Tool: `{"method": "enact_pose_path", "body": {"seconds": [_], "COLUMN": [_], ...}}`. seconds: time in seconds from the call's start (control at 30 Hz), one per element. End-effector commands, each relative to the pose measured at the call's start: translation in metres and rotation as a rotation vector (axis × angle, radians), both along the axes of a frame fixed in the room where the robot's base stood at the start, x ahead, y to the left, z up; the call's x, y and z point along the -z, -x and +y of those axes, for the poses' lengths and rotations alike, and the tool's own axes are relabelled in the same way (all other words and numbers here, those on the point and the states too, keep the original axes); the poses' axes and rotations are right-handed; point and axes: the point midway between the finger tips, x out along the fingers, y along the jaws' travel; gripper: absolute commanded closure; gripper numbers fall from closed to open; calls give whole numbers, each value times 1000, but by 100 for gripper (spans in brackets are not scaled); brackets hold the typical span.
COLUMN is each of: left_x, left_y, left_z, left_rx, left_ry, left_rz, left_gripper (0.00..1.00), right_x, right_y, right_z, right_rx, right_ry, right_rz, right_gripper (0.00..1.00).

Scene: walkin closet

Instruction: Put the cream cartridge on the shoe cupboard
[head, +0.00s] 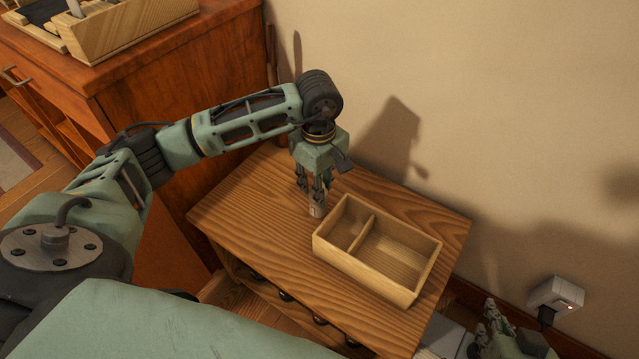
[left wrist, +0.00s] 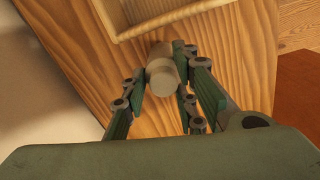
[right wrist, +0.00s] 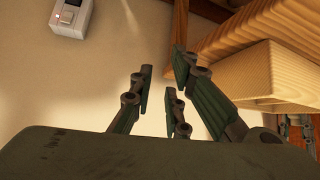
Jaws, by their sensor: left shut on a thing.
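The cream cartridge (head: 316,210) is a small pale cylinder at the shoe cupboard's wooden top (head: 255,205), just left of the divided box. My left gripper (head: 316,194) points down and is shut on it; in the left wrist view the cartridge (left wrist: 161,70) sits between the fingers (left wrist: 163,85). I cannot tell whether its lower end touches the wood. My right gripper (head: 490,325) is low at the right, beside the cupboard. In the right wrist view its fingers (right wrist: 160,85) are apart with nothing between them.
A light wooden two-compartment box (head: 378,283) stands empty on the cupboard top. A taller reddish cabinet (head: 150,90) with a wooden holder (head: 130,30) stands at the left. The wall is close behind. A white socket unit (head: 556,295) is on the wall at right.

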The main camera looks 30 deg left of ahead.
Motion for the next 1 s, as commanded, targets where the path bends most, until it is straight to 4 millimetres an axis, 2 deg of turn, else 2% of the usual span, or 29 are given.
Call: {"method": "enact_pose_path", "body": {"seconds": [0.27,0.3,0.47,0.87,0.97,1.0], "left_x": [2,2,2,0,-5,-13], "left_y": [0,0,0,0,0,-1], "left_z": [0,0,0,0,0,0], "left_rx": [0,0,0,0,0,0], "left_ry": [0,0,0,0,0,1], "left_rz": [-1,0,0,0,-1,-4], "left_gripper": [100,70,56,55,55,55], "right_x": [-5,-6,-6,-5,5,9], "right_y": [-6,-7,-7,-6,8,14], "right_z": [2,2,2,2,-1,-3], "right_rx": [-2,-2,-2,-3,1,4], "right_ry": [-7,-8,-8,-6,7,13], "right_rz": [-34,-40,-40,-28,41,73], "right_gripper": [85,85,85,85,85,85]}}
